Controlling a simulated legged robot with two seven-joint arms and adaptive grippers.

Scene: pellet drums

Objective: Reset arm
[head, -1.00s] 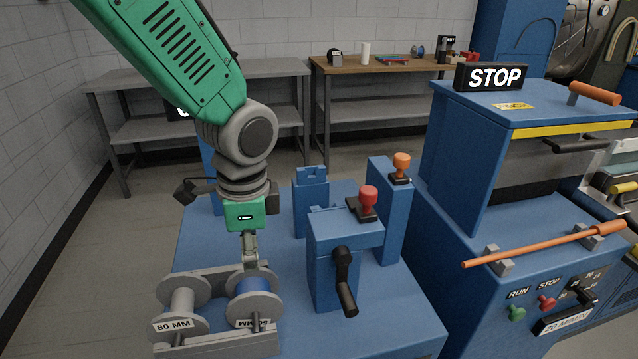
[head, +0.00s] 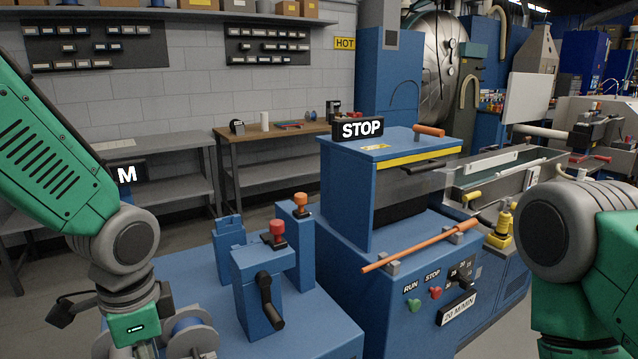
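My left arm comes in from the left in the head view and points down over the spool stand on the blue machine. Its gripper (head: 146,350) is cut by the bottom edge, and its fingertips are barely seen, so I cannot tell whether it is open or shut. A spool (head: 190,340) with grey flanges and blue winding is right beside it. My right arm stands at the right edge, with its green and grey links in view. Its gripper lies outside the picture.
A blue machine (head: 300,335) carries a black crank (head: 268,300), a red knob (head: 277,230) and an orange knob (head: 300,203). A blue cabinet with a STOP sign (head: 358,129) and an orange bar (head: 420,246) stands between my arms. A wooden bench (head: 236,150) is behind.

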